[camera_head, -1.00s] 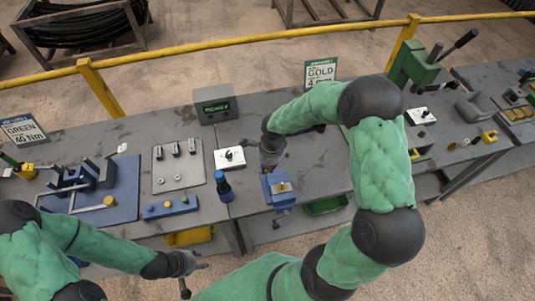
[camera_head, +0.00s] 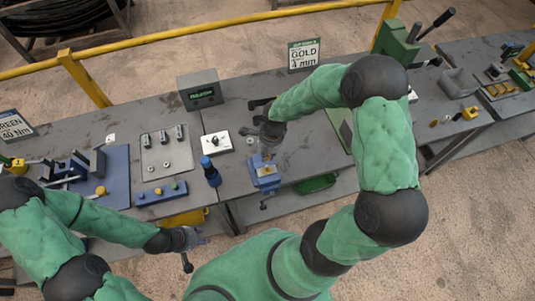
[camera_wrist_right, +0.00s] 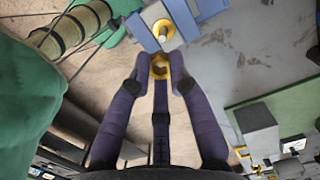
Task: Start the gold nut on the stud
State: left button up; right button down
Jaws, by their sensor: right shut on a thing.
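The blue vise (camera_head: 264,182) stands at the front edge of the middle bench. In the right wrist view the vise (camera_wrist_right: 208,8) is at the top, with a pale stud (camera_wrist_right: 163,31) ringed by gold at its base. My right gripper (camera_head: 269,146) is over the back of the vise. In its wrist view the right gripper (camera_wrist_right: 160,74) is shut on the gold nut (camera_wrist_right: 159,60), which appears just below the stud in the picture and apart from it. My left gripper (camera_head: 195,238) hangs in front of the bench, away from the vise; its finger opening is unclear.
A blue bottle-like tool (camera_head: 211,174) and a white box (camera_head: 217,143) stand left of the vise. A sign reading GOLD 4 mm (camera_head: 304,55) stands behind. A green bin (camera_head: 315,184) is below the bench edge. The bench right of the vise is mostly clear.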

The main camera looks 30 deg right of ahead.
aim_at(267, 166)
jog(key=shift+f, duration=0.1)
notch_tip(267, 166, down, 5)
jog(key=b, duration=0.5)
jog(key=shift+b, duration=0.35)
jog(key=shift+b, duration=1)
dwell(1.7)
jog(key=shift+f+b, duration=1)
jog(key=shift+b, duration=0.05)
dwell(0.5)
jog(key=c, duration=0.6)
grip_release()
jog(key=shift+r, duration=0.1)
jog(key=shift+r+p, duration=1.95)
jog(key=shift+r, duration=1.45)
